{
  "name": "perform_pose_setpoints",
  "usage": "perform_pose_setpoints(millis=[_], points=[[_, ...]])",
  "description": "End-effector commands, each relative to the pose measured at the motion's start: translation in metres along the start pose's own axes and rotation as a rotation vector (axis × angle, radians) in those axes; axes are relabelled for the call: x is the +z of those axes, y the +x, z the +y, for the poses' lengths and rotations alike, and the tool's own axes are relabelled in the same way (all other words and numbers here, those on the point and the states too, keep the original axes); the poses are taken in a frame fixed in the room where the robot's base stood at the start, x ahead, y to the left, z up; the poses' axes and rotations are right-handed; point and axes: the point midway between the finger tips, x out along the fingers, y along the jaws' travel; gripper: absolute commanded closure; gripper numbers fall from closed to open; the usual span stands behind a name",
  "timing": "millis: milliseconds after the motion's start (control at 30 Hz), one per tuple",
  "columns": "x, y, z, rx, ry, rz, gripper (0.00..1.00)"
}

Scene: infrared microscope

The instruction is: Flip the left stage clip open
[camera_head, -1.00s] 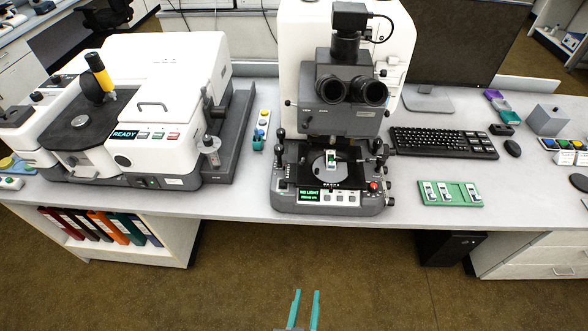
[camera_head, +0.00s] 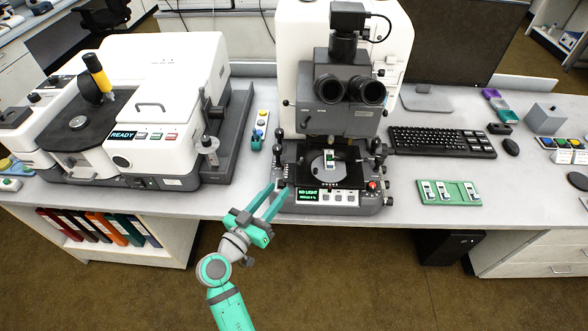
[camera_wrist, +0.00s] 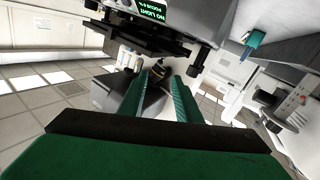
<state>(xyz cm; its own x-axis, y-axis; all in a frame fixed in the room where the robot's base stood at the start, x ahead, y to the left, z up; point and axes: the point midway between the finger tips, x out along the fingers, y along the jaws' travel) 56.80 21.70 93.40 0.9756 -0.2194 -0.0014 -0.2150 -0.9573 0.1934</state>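The microscope (camera_head: 345,115) stands at the middle of the bench. The left stage clip is too small to make out apart from the stage parts. My gripper (camera_head: 277,188) is in front of the microscope's left front corner, near the bench edge, with its teal fingers apart and nothing between them. In the wrist view the two fingers (camera_wrist: 162,78) also show apart and empty, with the microscope's lit panel (camera_wrist: 150,10) above them.
A white spectrometer with a READY screen (camera_head: 123,134) stands at the left. A green slide holder (camera_head: 449,192), a keyboard (camera_head: 442,142) and a mouse (camera_head: 512,148) lie at the right.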

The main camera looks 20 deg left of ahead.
Motion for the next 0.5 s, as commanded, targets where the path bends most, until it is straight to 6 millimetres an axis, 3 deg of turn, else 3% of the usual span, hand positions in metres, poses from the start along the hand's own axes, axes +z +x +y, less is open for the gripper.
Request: perform_pose_setpoints(millis=[167, 500], points=[[-0.002, 0.016, 0.000, 0.006, 0.003, 0.002, 0.69], [-0.002, 0.074, 0.000, 0.005, 0.003, 0.001, 0.69]])
